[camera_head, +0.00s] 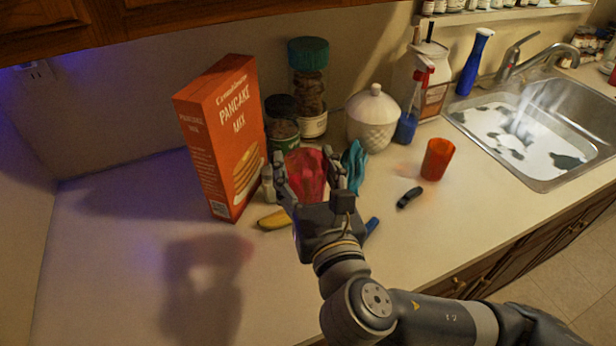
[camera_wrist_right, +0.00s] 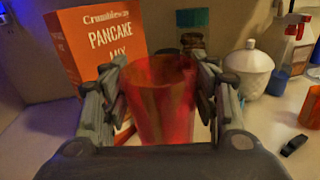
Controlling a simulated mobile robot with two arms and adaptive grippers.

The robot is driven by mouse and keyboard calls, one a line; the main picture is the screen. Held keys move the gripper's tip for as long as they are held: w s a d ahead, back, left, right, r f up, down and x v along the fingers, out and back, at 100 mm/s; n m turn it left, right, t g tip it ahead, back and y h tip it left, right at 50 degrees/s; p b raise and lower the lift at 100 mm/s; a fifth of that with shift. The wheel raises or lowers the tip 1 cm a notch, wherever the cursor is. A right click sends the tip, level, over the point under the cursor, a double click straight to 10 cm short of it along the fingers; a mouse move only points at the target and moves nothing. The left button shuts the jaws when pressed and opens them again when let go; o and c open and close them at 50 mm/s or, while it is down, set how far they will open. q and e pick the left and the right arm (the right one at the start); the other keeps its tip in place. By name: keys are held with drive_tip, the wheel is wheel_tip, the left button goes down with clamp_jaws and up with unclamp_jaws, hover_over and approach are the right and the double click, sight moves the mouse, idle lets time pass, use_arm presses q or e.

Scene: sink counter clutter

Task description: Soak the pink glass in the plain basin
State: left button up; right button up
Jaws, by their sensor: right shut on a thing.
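The pink glass (camera_head: 306,174) is a translucent red-pink tumbler. My right gripper (camera_head: 310,178) is shut on it, with a finger on either side; the glass also shows between the fingers in the right wrist view (camera_wrist_right: 163,98). The glass looks upright, mouth up, over the counter in front of the jars. Its base is hidden by the gripper. The metal sink basin (camera_head: 592,150) is at the far right, well away from the glass. A white surface with dark patches fills much of its inside. My left gripper is not in view.
An orange cup (camera_head: 437,158) and a small black object (camera_head: 410,197) lie between the gripper and sink. A pancake mix box (camera_head: 205,140), jars, a white lidded pot (camera_head: 373,120) and a spray bottle (camera_head: 410,112) stand behind. A banana (camera_head: 274,220) lies beside the gripper. The front-left counter is clear.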

drive_tip(key=shift+w+a+r+m+h, duration=0.1)
drive_tip(key=shift+r+m+h, duration=0.5)
drive_tip(key=shift+h, duration=0.4)
drive_tip(key=shift+w+a+r+m+h, duration=0.1)
drive_tip(key=shift+r+m+h, duration=0.35)
drive_tip(key=shift+m+h, duration=0.4)
drive_tip(key=shift+f+n, duration=0.1)
drive_tip(key=shift+n, duration=0.15)
